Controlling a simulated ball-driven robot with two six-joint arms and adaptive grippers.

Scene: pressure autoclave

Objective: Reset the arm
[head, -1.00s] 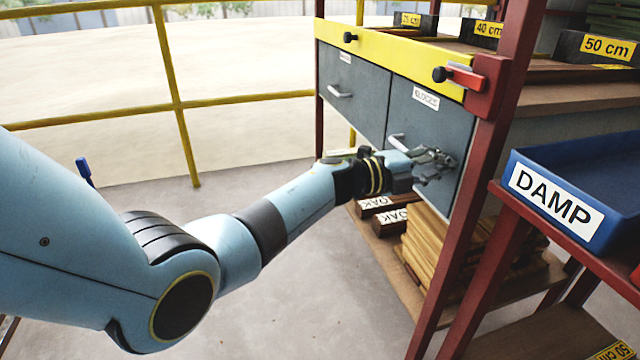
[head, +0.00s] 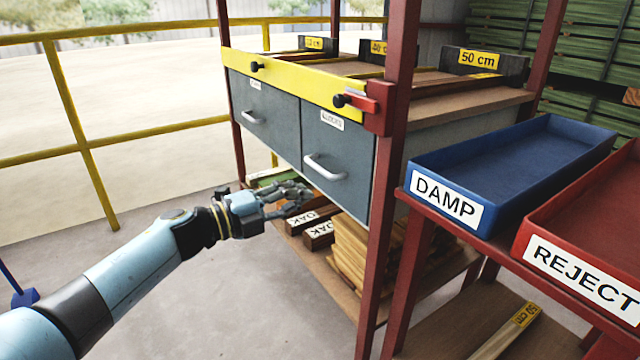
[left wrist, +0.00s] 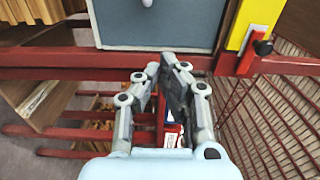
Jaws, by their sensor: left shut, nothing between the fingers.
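My left gripper (head: 296,196) is shut and empty in the head view. Its arm reaches in from the lower left, and the fingers are just below and left of the right drawer's handle, apart from it as far as I can tell. In the left wrist view the fingers (left wrist: 163,72) meet near the middle, with nothing between them. The right drawer (head: 337,155) is grey with a silver handle and looks closed. The left drawer (head: 265,112) beside it is also closed. My right gripper is not in view.
A blue DAMP tray (head: 510,165) and a red REJECT tray (head: 600,230) stand at the right. Oak blocks (head: 318,232) and light wood strips (head: 362,262) lie on the low shelf. A red post (head: 385,200) stands beside the drawers. Open floor lies at the left.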

